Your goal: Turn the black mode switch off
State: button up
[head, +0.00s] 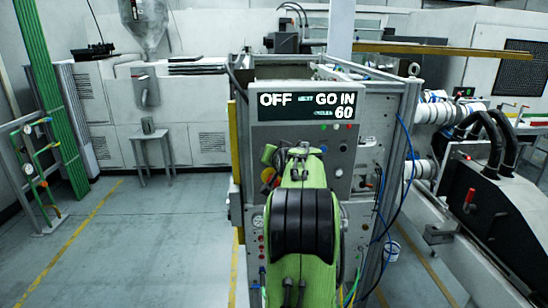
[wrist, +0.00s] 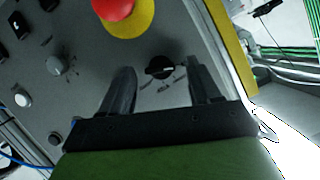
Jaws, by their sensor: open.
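The black mode switch (wrist: 159,67) is a small round knob on the grey control panel (wrist: 95,62). In the wrist view it lies between the two dark fingers of my gripper (wrist: 159,73), which are spread apart with a visible gap on each side of it. Small labels stand around the knob, too blurred to read surely. How far the fingertips are from the panel I cannot tell. In the head view my green arm hides the switch and the gripper. The display (head: 306,107) above the panel reads "OFF", "GO IN" and "60".
A red mushroom button (wrist: 113,8) on a yellow base sits close to the switch. A pale knob (wrist: 57,65), a white button (wrist: 22,98) and black switches lie farther left. A yellow edge (wrist: 232,50) borders the panel. Open floor (head: 150,240) lies left of the cabinet.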

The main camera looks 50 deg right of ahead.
jog(key=b+v, duration=0.2)
jog(key=v, duration=1.4)
jog(key=shift+w+f, duration=0.1)
jog(key=w+a+f+n+g+y, duration=0.1)
jog(key=a+f+n+y, duration=0.2)
jog(key=a, duration=1)
jog(key=w+a+f+n+y, duration=0.1)
jog(key=a+f+n+y, duration=0.25)
jog(key=a, duration=0.85)
jog(key=s+a+f+n+g+y, duration=0.2)
jog(key=s+a+f+n+g, duration=0.2)
jog(key=s+a+f, duration=0.6)
jog(key=s+a+n, duration=0.2)
jog(key=s, duration=0.1)
jog(key=shift+s+a, duration=0.3)
